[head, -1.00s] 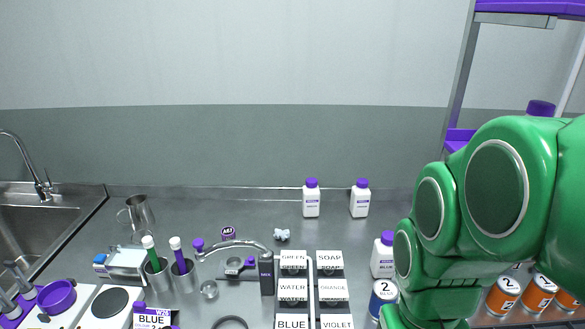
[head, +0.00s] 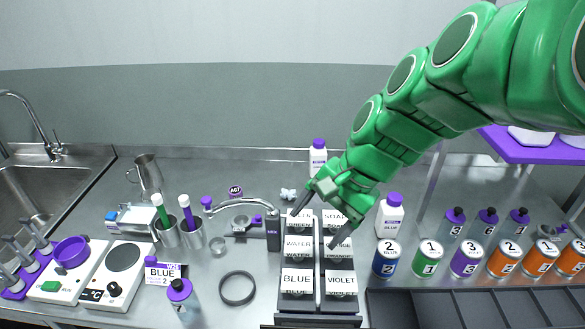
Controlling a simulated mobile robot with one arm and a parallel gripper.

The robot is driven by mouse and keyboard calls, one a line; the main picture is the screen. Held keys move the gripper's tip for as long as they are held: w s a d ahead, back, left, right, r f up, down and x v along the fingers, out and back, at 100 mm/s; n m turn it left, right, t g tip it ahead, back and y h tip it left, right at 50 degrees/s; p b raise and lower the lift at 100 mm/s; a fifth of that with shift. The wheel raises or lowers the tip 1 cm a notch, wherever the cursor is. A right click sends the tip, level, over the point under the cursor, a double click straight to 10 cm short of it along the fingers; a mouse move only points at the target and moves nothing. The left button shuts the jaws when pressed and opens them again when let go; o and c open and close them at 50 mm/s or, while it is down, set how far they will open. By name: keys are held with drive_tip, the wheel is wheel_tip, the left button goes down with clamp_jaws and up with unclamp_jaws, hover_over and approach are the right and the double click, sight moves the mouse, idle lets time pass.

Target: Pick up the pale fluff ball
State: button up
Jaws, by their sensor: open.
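The pale fluff ball (head: 288,194) is a small, lumpy, whitish-blue piece lying on the grey counter, just behind the back left of the labelled tray block. My gripper (head: 313,230) is open and empty, pointing down to the left over the tray block. Its two dark fingers are spread apart, one close to the right of the fluff ball and the other farther right and nearer the front. I see no contact between the gripper and the fluff ball.
Labelled trays (head: 298,284) stand below the gripper. A curved metal spout on a dark post (head: 273,230) stands left of them. A white bottle (head: 318,158) is behind; another (head: 390,215) and several numbered cans (head: 427,258) are right. Open counter lies left of the fluff ball.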

drive_tip(key=w+a+r+m+t+y, duration=0.1)
drive_tip(key=w+a+m+y, duration=0.3)
drive_tip(key=w, duration=0.7)
drive_tip(key=m+t+y, duration=0.1)
drive_tip(key=m+t, duration=0.5)
drive_tip(key=m, duration=0.9)
hover_over(289, 191)
drive_tip(key=s+d, duration=0.3)
drive_tip(key=d, duration=0.2)
wheel_tip(289, 191, down, 3)
drive_tip(key=f, duration=2.1)
drive_tip(key=shift+s+a, duration=0.1)
drive_tip(key=shift+a, duration=0.15)
drive_tip(key=shift+f, duration=0.45)
drive_tip(key=shift+x, duration=2.45)
drive_tip(key=c, duration=1)
